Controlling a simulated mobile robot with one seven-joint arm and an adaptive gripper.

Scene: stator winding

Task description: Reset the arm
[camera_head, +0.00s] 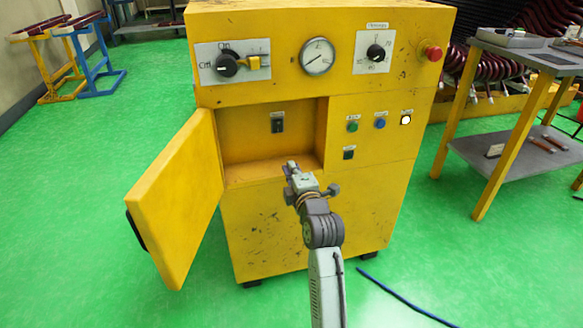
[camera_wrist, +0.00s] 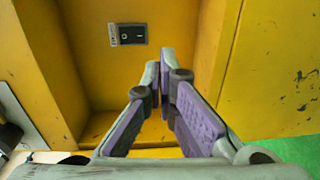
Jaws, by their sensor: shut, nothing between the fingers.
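My gripper (camera_head: 291,166) is in front of the open compartment of a yellow machine cabinet (camera_head: 300,225), at the compartment's lower edge. In the wrist view my gripper (camera_wrist: 162,68) shows purple-padded fingers whose tips are together, with nothing between them. Beyond the tips, a black switch (camera_wrist: 131,34) is on the compartment's back wall; it also shows in the head view (camera_head: 278,122). The tips look apart from the switch. My arm reaches up from the bottom of the head view.
The yellow cabinet door (camera_head: 177,205) stands open at the left. Knobs, a gauge (camera_head: 318,56) and a red button (camera_head: 433,54) are on the cabinet's upper front. A metal table (camera_head: 520,150) stands at the right. A blue cable (camera_head: 405,300) lies on the green floor.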

